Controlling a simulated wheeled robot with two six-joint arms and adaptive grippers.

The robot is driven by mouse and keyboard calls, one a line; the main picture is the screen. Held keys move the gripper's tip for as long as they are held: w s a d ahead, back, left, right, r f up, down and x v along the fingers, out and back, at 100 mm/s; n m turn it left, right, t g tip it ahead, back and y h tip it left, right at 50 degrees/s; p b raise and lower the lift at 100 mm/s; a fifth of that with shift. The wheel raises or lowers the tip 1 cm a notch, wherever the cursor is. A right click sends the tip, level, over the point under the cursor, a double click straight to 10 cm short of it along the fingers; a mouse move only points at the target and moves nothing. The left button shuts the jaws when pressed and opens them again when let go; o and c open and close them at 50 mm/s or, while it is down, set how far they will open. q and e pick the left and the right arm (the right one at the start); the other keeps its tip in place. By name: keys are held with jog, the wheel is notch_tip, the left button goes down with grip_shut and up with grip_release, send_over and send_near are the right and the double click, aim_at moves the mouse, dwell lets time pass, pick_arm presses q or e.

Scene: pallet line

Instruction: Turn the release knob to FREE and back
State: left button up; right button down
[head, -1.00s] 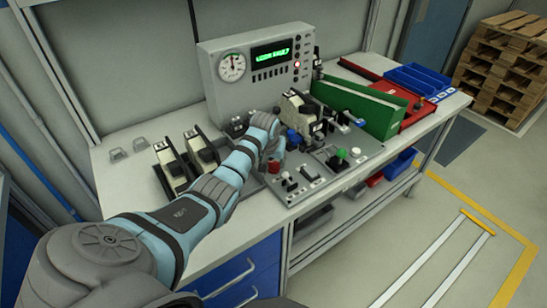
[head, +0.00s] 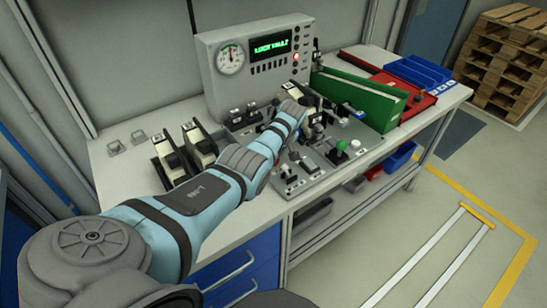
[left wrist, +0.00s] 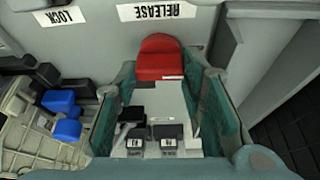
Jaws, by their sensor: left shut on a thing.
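In the left wrist view, a red knob (left wrist: 158,58) stands between the fingertips of my left gripper (left wrist: 160,74), under a white RELEASE label (left wrist: 156,11). The teal-padded fingers are closed on its two sides. A LOCK label (left wrist: 57,17) is to the left of RELEASE. I see no FREE label. In the head view my left arm reaches over the control panel, and its wrist (head: 288,118) hides the knob and the fingertips. My right gripper is in neither view.
A grey console (head: 209,80) with a dial gauge and green-lit display stands behind. A green bin (head: 375,112) and red tray (head: 413,102) are at the right. A green-topped lever (head: 341,145) is close to my arm. Blue parts (left wrist: 66,129) lie left of my fingers.

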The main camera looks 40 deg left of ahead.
pick_arm(q)
jog(key=shift+n, duration=0.4)
jog(key=shift+b, duration=0.3)
jog(key=o, duration=1.1)
jog(key=shift+o, duration=0.2)
jog(key=v, duration=1.2)
jog(key=shift+w, duration=0.15)
